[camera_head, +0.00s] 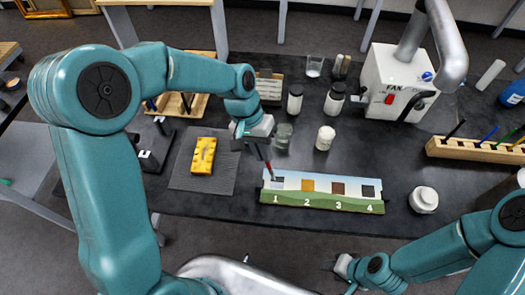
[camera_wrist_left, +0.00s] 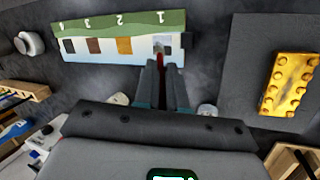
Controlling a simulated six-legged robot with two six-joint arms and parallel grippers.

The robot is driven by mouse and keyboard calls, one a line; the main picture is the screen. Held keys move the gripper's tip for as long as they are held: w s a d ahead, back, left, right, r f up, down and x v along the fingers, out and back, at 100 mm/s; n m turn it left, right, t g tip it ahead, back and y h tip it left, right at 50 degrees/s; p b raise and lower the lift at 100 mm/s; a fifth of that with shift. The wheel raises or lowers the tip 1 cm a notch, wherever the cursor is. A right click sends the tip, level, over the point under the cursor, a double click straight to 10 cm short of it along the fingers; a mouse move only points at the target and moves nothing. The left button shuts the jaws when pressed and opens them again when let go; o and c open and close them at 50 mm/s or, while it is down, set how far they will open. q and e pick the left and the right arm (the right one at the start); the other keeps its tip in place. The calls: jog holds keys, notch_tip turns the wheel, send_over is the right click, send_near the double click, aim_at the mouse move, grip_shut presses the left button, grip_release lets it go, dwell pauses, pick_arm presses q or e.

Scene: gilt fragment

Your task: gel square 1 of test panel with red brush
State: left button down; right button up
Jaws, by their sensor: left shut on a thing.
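The test panel (camera_head: 322,203) lies on the dark bench, with a green front strip numbered 1 to 4. Square 1 (camera_head: 278,184) is at its left end and pale grey; squares 2, 3 and 4 are ochre, brown and dark. My left gripper (camera_head: 263,152) is shut on the red brush (camera_head: 268,166), which points down with its tip at square 1. In the left wrist view the brush (camera_wrist_left: 160,62) shows between the fingers, its tip over square 1; contact cannot be told. My right gripper (camera_head: 338,266) is low at the front, away from the panel, its jaws unclear.
A yellow gilt fragment (camera_head: 203,156) lies on a grey mat (camera_head: 222,180) left of the panel. Behind the panel stand a glass jar (camera_head: 282,136) and a white-lidded jar (camera_head: 325,138). A round white pot (camera_head: 424,200) is to the right. A wooden brush rack (camera_head: 470,150) stands farther right.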

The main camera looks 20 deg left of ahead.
dwell(0.3)
pick_arm(q)
jog(key=shift+w+a+f+b, duration=0.15)
jog(key=shift+w+f+b, duration=0.4)
jog(key=shift+f, duration=0.3)
jog(key=shift+w+a+f+b, duration=0.1)
jog(key=shift+w+f+b, duration=0.4)
jog(key=shift+f, duration=0.3)
jog(key=shift+f+b, duration=0.4)
